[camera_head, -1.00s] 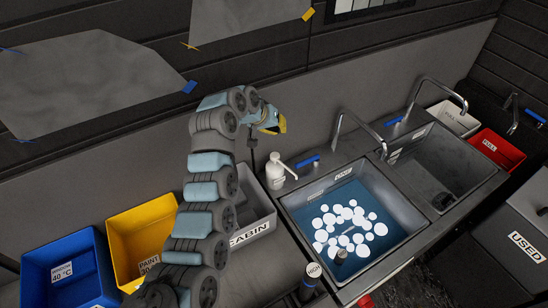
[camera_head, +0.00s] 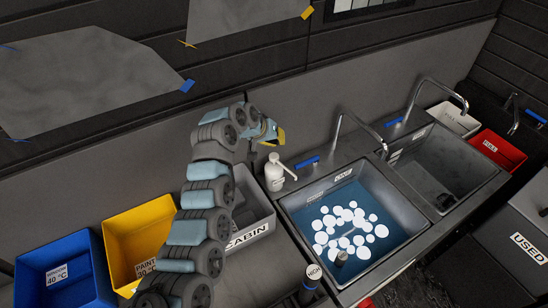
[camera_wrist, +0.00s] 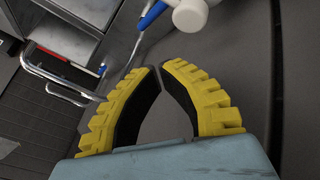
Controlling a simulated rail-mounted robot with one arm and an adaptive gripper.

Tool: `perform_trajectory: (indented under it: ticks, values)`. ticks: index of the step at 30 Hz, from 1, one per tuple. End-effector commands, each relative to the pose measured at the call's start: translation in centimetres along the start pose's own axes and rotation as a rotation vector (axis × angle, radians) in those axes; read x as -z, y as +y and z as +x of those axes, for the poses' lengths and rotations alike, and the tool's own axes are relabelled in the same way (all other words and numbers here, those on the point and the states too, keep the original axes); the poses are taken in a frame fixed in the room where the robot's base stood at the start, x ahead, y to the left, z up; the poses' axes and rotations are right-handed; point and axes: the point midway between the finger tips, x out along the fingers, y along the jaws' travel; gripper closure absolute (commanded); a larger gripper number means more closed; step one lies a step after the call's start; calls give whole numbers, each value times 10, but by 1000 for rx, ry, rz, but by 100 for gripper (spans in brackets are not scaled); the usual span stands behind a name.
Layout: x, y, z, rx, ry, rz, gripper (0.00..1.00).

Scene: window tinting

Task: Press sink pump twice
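The sink pump is a white bottle (camera_head: 274,178) with a pump head and spout, standing upright on the counter left of the soapy sink. Its white top also shows at the upper edge of the wrist view (camera_wrist: 190,14). My gripper (camera_head: 279,138) is above the pump, beside the back wall, and a gap shows between them. In the wrist view its two yellow fingers (camera_wrist: 159,68) curve together with their tips almost meeting, and nothing is held between them.
Faucets rise behind both. A blue-handled tool (camera_head: 307,162) lies right of the pump. Grey CABIN (camera_head: 250,234), yellow (camera_head: 130,226) and blue (camera_head: 62,255) bins stand to the left.

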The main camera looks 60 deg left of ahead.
Motion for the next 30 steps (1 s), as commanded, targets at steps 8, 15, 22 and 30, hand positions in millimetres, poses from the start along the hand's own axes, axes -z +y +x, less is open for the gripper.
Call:
perform_trajectory:
  ticks: [8, 15, 22, 30]
  values:
    - [-14, -12, 24, 0, -2, 1, 100]
    - [-15, -14, 27, 1, -2, 1, 100]
    - [-15, -14, 27, 0, -2, 1, 100]
    - [-15, -14, 27, 0, -2, 0, 100]
